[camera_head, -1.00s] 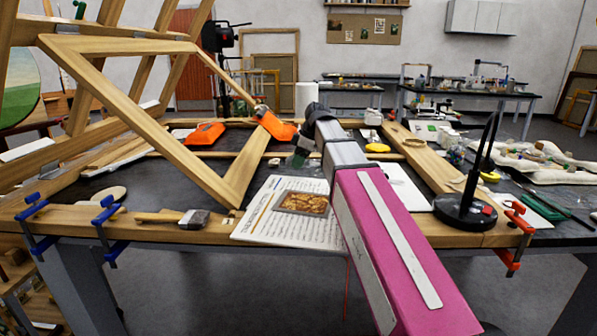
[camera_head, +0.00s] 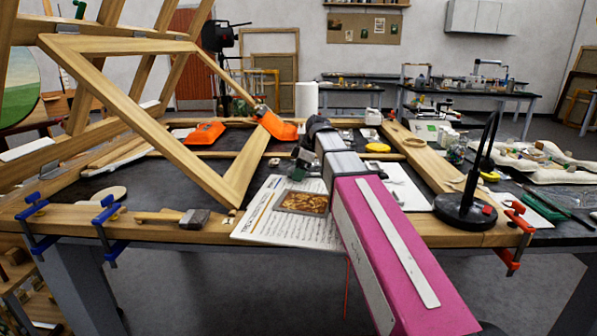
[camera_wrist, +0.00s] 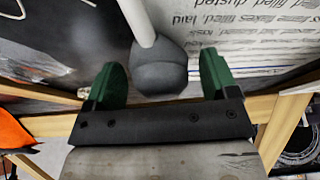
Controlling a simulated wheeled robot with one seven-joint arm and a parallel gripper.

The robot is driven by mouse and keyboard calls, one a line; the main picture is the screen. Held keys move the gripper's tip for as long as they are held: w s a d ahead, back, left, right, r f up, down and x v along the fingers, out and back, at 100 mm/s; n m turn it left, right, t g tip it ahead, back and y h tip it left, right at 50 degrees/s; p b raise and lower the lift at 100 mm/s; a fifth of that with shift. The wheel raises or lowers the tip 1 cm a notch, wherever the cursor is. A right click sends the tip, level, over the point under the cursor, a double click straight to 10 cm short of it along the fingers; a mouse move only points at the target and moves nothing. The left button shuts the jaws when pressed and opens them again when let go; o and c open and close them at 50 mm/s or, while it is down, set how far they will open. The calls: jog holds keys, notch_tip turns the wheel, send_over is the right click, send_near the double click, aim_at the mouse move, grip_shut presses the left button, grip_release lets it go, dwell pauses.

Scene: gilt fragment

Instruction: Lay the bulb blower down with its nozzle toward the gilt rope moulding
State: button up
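In the wrist view the bulb blower (camera_wrist: 160,72) is a dark grey bulb with a pale nozzle (camera_wrist: 142,20) pointing to the top of the picture. It lies between the two green fingers of my gripper (camera_wrist: 162,80). The fingers are apart, with a visible gap between bulb and right finger; contact on the left is unclear. In the head view my gripper (camera_head: 299,158) is low over the bench, behind the printed sheet, and the blower is hard to make out there. I cannot clearly identify the gilt rope moulding; a gilt ornamental panel (camera_head: 302,203) lies on the sheet.
The printed sheet (camera_head: 262,225) lies at the bench's front edge. A brush (camera_head: 192,218) is to its left, and a leaning wooden frame (camera_head: 130,115) stands behind.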

jog(key=shift+r, duration=0.1)
jog(key=v, duration=1.2)
